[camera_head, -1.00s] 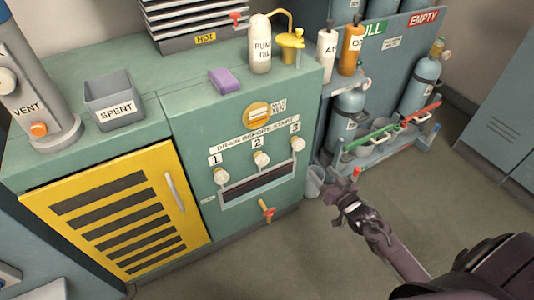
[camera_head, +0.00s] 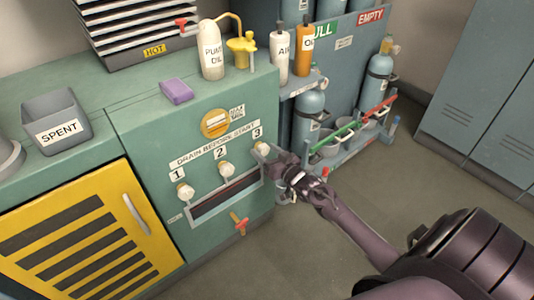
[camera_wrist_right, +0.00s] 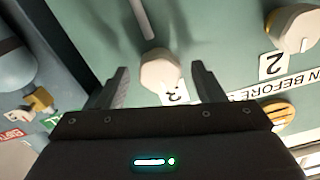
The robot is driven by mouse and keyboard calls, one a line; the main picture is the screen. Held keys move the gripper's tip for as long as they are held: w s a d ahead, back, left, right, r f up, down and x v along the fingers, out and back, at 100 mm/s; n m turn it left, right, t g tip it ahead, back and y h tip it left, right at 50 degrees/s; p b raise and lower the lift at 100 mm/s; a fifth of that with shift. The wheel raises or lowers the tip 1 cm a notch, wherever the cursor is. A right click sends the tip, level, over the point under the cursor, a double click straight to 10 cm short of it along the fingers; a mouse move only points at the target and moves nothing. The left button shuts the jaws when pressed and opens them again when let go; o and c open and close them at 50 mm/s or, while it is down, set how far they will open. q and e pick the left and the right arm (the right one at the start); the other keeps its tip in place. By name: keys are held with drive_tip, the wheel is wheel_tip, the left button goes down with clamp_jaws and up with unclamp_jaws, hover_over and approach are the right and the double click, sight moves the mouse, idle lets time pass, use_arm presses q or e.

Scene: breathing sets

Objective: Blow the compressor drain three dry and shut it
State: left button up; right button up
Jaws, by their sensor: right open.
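Drain three is a cream knob (camera_head: 262,148) at the right end of a row of drains under the "DRAIN BEFORE START" label on the green cabinet (camera_head: 130,125). It also shows in the right wrist view (camera_wrist_right: 160,72). My right gripper (camera_head: 275,160) is at this knob. Its two open fingers lie to either side of the knob in the right wrist view, with gaps visible on both sides. Drain two (camera_head: 226,170) and drain one (camera_head: 185,190) are to the left. A dark slot (camera_head: 225,197) runs below the drains. My left gripper is out of view.
A red-handled yellow tap (camera_head: 239,223) is low on the cabinet front. A purple sponge (camera_head: 176,91), a pump oil bottle (camera_head: 211,52) and a SPENT bin (camera_head: 56,120) stand on top. A cylinder rack (camera_head: 350,140) is to the right. Floor is clear farther right.

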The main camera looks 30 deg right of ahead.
drive_tip(key=c, duration=1)
drive_tip(key=shift+o, duration=0.2)
